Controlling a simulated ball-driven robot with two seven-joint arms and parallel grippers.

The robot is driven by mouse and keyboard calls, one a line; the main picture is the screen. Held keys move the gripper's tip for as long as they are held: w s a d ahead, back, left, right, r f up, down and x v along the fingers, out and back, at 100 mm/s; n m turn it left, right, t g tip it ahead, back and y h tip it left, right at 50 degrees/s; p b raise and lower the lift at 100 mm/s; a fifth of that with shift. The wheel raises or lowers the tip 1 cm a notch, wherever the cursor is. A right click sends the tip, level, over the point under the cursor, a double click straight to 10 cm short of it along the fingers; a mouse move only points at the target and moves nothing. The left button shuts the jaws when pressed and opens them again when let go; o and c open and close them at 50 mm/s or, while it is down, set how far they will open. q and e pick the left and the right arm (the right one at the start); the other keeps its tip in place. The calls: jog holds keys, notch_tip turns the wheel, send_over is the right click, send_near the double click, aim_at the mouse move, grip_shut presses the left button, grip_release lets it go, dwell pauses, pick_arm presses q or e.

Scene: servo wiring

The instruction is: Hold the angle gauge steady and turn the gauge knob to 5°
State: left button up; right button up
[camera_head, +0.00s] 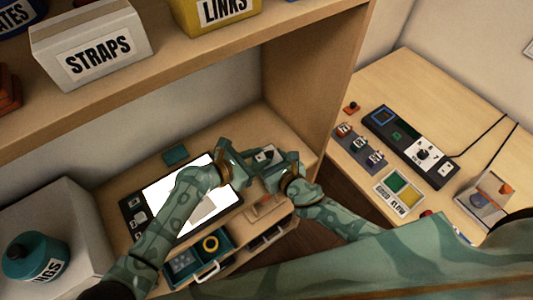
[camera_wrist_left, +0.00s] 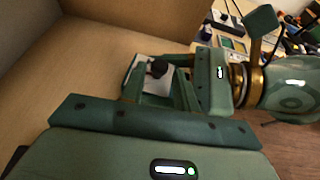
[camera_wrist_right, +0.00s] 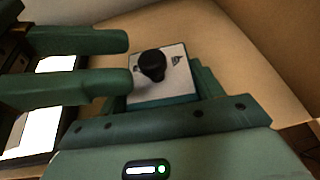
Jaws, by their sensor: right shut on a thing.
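The angle gauge (camera_head: 266,154) is a small block with a white face and a black knob. In the right wrist view the gauge's face (camera_wrist_right: 177,82) and knob (camera_wrist_right: 152,66) show clearly. My right gripper (camera_wrist_right: 158,84) is shut on the gauge body, one finger on each side. My left gripper (camera_wrist_right: 128,63) comes in from the left, open and empty. Its fingertips stop just short of the knob. In the left wrist view the knob (camera_wrist_left: 158,68) shows between the left gripper's fingers. The scale marks are too small to read.
A bright tablet-like panel (camera_head: 160,193) lies on the bench left of the grippers. A shelf (camera_head: 170,82) overhangs behind. A side table (camera_head: 425,85) at right carries several devices.

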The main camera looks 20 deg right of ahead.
aim_at(267, 154)
pick_arm(q)
jog(key=shift+x, duration=1.75)
grip_shut()
jog(key=shift+m+g, duration=0.8)
jog(key=shift+g, duration=0.2)
grip_release()
jog(key=shift+a, duration=0.15)
